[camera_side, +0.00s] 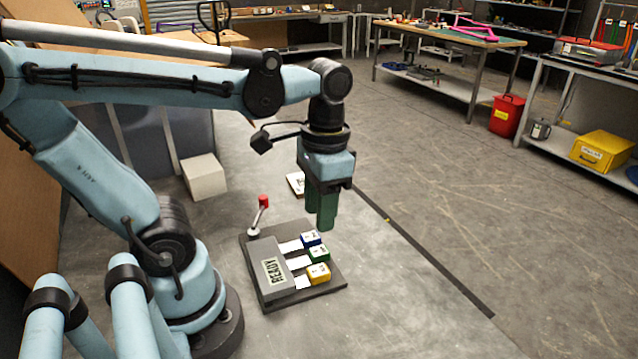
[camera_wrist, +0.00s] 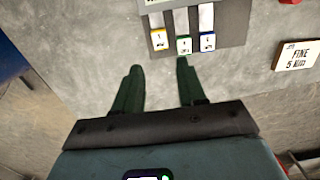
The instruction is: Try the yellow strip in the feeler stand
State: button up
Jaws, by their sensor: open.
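The feeler stand (camera_side: 272,278) is a dark base with a raised block reading "READY" on the floor in the side view. Three pale strips stick out of the block, with blue (camera_side: 310,240), green (camera_side: 318,255) and yellow (camera_side: 318,273) end tabs. The yellow strip is nearest the side camera; in the wrist view its yellow tab (camera_wrist: 159,41) is leftmost, beside the green tab (camera_wrist: 184,45) and blue tab (camera_wrist: 207,42). My gripper (camera_side: 327,226) is open and empty, pointing down beyond the blue tab. Its green fingers (camera_wrist: 160,68) stand apart, clear of the tabs.
A lever with a red knob (camera_side: 263,202) rises at the stand's back left. A white card reading "FINE" (camera_wrist: 297,56) lies near the stand. A white block (camera_side: 204,177) sits farther back. The grey surface right of the stand is clear up to a dark strip (camera_side: 430,255).

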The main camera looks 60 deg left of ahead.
aim_at(310, 273)
jog(key=shift+t, duration=0.4)
jog(key=shift+s+f, duration=0.3)
jog(key=shift+f, duration=1.85)
jog(key=shift+s+f, duration=0.35)
jog(key=shift+f, duration=1.85)
jog(key=shift+s+f, duration=0.3)
jog(key=shift+f, duration=1.85)
grip_shut()
